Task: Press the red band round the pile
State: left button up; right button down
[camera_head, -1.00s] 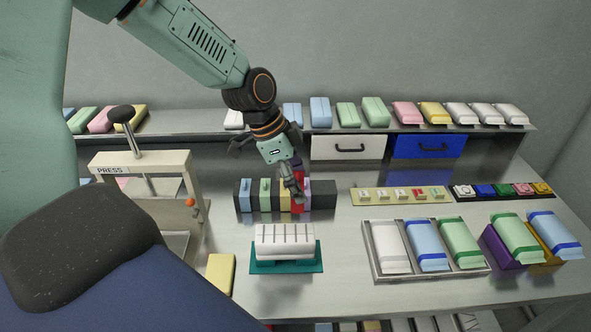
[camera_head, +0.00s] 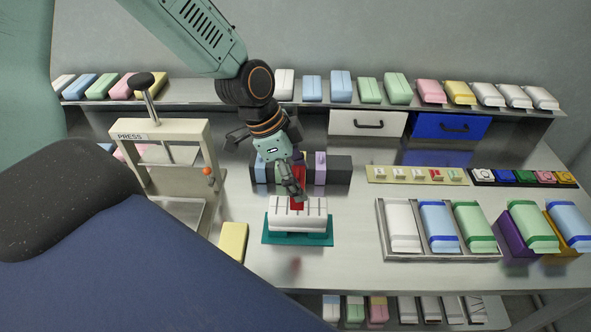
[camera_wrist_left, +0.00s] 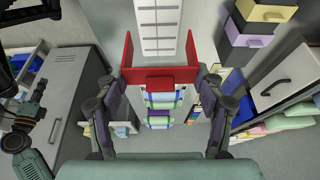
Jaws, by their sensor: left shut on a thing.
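My left gripper (camera_head: 291,192) is shut on the red band (camera_wrist_left: 160,78), a U-shaped piece whose two arms point away from the fingers in the left wrist view. In the head view the red band (camera_head: 298,176) is partly hidden by the fingers. It is over the back part of the pile (camera_head: 297,221), a white block with dark lines on a teal base (camera_head: 270,240). In the left wrist view the white pile (camera_wrist_left: 158,30) lies beyond the band, between its arms. I cannot tell whether band and pile touch. A dark jointed part at that view's left edge looks like my right arm.
A dark rack (camera_head: 340,170) with coloured pieces stands right behind the pile. A press (camera_head: 165,135) stands at the left, with a yellow block (camera_head: 233,242) beside the pile. A metal tray (camera_head: 440,255) of wrapped packs is at the right. The table between pile and tray is clear.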

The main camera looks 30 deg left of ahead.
aim_at(298, 204)
pick_arm(q)
jog(key=shift+r, duration=0.1)
jog(key=shift+w+a+f, duration=0.1)
jog(key=shift+w+f, duration=0.05)
jog(key=shift+f, duration=0.2)
jog(key=shift+f+b, duration=0.5)
jog(key=shift+b, duration=0.25)
jog(key=shift+f+b, duration=0.7)
jog(key=shift+b, duration=0.05)
notch_tip(298, 204, down, 3)
jog(key=b, duration=0.2)
jog(key=shift+b, duration=0.35)
jog(key=shift+f+b, duration=1.15)
jog(key=shift+f, duration=0.1)
jog(key=shift+f, duration=0.25)
jog(key=shift+c, duration=0.3)
